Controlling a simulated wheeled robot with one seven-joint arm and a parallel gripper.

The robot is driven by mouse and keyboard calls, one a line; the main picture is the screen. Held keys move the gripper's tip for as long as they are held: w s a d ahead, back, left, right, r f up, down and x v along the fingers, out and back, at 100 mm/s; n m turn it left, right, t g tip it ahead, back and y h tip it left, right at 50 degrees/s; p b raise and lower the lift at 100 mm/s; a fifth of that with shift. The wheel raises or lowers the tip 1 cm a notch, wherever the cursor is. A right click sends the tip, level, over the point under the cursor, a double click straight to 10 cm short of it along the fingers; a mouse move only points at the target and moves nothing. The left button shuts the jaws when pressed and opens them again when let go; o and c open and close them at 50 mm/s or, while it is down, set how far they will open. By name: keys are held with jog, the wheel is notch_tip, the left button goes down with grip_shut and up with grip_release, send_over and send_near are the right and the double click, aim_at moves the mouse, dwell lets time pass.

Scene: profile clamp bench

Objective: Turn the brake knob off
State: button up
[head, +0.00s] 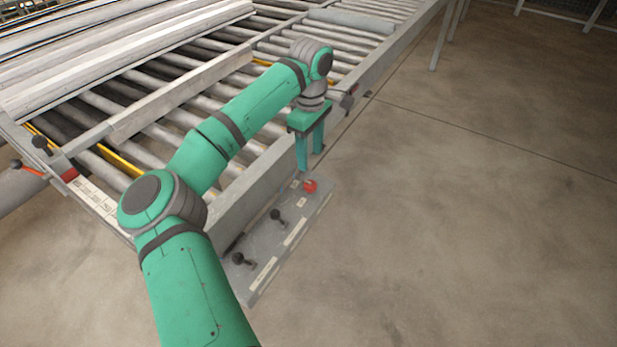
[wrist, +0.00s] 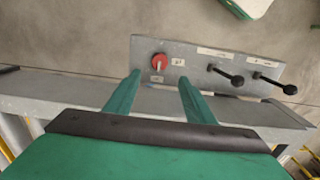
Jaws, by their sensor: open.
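A red round knob (wrist: 160,60) with a pale bar across its face sits at the left end of a grey control panel (wrist: 195,50) in the wrist view. Small labels are beside and below it. In the head view the knob (head: 310,186) is at the far end of the panel (head: 262,268). My gripper (wrist: 158,82) is open, its two green fingers apart and empty. The knob appears between and just beyond the fingertips in the wrist view. In the head view my gripper (head: 311,160) points down above the knob, and a gap shows between them.
Two black levers (wrist: 225,75) (wrist: 272,83) stand on the same panel, right of the knob in the wrist view. A roller conveyor (head: 190,110) with metal profiles (head: 110,60) lies left of the panel in the head view. The concrete floor at right is clear.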

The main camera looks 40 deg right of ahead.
aim_at(310, 183)
notch_tip(310, 183, down, 11)
jog(key=shift+r, duration=0.15)
dwell(0.4)
jog(key=c, duration=1.1)
